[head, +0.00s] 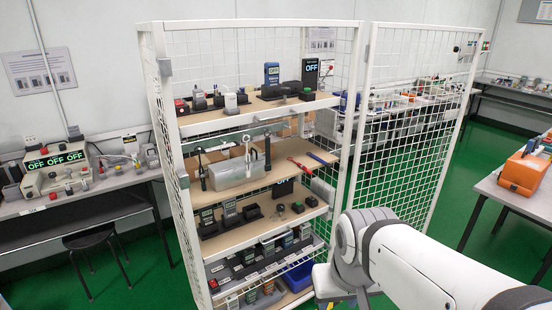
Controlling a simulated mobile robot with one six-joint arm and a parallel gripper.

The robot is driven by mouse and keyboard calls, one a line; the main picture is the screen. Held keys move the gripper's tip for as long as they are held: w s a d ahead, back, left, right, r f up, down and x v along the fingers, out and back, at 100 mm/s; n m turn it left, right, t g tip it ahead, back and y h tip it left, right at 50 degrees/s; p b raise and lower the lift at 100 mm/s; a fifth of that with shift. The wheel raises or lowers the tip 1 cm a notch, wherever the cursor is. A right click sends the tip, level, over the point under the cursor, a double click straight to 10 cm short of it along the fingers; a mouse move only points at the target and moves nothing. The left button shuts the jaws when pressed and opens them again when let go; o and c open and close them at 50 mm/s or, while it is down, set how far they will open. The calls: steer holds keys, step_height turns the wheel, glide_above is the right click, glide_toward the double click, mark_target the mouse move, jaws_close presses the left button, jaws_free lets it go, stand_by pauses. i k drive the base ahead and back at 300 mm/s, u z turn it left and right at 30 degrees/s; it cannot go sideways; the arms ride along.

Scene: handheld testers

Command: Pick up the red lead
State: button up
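A thin red item (301,166), which may be the red lead, lies on the second shelf (286,178) of the white mesh rack, toward its right end. It is too small to tell its exact form. A similar blue item (322,157) lies just to its right. My white arm reaches in from the lower right, in front of the rack. Its lower end passes near the bottom of the picture, and I see no gripper fingers there.
The white rack (247,22) has an open mesh door (400,140) on its right. A grey metal box (234,176) stands left of the red item. Testers fill the other shelves. A bench with an orange case (523,174) is at right, a stool (88,240) at left.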

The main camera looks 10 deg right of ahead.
mark_target(302, 167)
steer(key=u, duration=0.2)
steer(key=i, duration=1.15)
steer(key=u, duration=0.05)
